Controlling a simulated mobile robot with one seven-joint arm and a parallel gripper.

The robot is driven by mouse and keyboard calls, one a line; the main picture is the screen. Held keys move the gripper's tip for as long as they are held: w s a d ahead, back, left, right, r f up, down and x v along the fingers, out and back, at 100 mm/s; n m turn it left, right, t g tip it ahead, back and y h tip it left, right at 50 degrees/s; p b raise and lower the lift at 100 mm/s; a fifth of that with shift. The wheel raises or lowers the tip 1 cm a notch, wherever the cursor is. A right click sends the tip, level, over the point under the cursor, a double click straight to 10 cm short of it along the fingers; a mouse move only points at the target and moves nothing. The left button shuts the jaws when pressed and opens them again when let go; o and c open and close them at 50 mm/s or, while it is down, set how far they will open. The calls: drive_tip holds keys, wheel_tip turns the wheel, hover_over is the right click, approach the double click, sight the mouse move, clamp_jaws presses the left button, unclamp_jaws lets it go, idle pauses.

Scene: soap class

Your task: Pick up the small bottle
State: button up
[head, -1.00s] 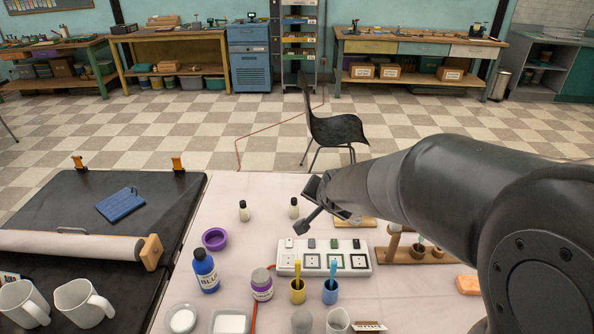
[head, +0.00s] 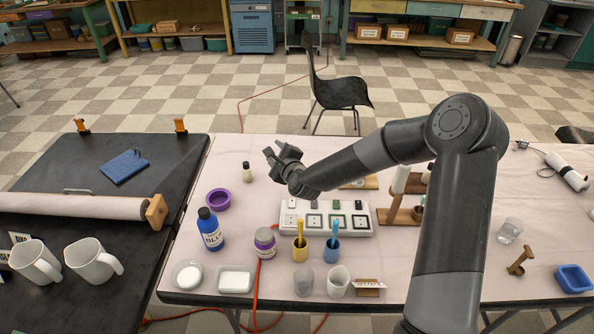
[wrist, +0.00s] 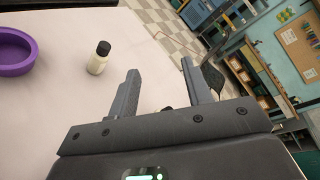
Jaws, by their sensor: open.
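A small cream bottle with a black cap (head: 246,172) stands upright on the pale tablecloth, left of my gripper (head: 276,155) in the head view. In the wrist view this bottle (wrist: 98,58) stands outside the jaws, left of the left finger. My gripper (wrist: 162,80) is open, its two fingers apart, with no object visibly held. A second, similar bottle is hidden in the head view, where my gripper and wrist cover its place. A small dark shape (wrist: 167,108) shows at the base of the jaws in the wrist view; I cannot tell what it is.
A purple bowl (head: 217,200) and a blue bottle (head: 210,229) stand left. A white tray with square wells (head: 287,231), a yellow cup (head: 300,249) and a blue cup (head: 331,250) are nearer. The cloth around the small bottle is mostly clear.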

drive_tip(key=w+d+f+m+t+h, duration=0.1)
drive_tip(key=w+d+f+m+h, duration=0.1)
drive_tip(key=m, duration=0.3)
drive_tip(key=w+d+f+m+t+h, duration=0.1)
drive_tip(key=d+f+m+h, duration=0.1)
drive_tip(key=f+m, duration=0.2)
drive_tip(key=w+d+f+m+t+h, duration=0.2)
drive_tip(key=f+m, duration=0.1)
drive_tip(key=m, duration=0.3)
drive_tip(key=shift+w+d+f, duration=0.1)
drive_tip(key=shift+w+f, duration=0.7)
drive_tip(key=shift+w, duration=1.05)
drive_tip(key=shift+c, duration=0.2)
clamp_jaws()
drive_tip(key=shift+r, duration=0.1)
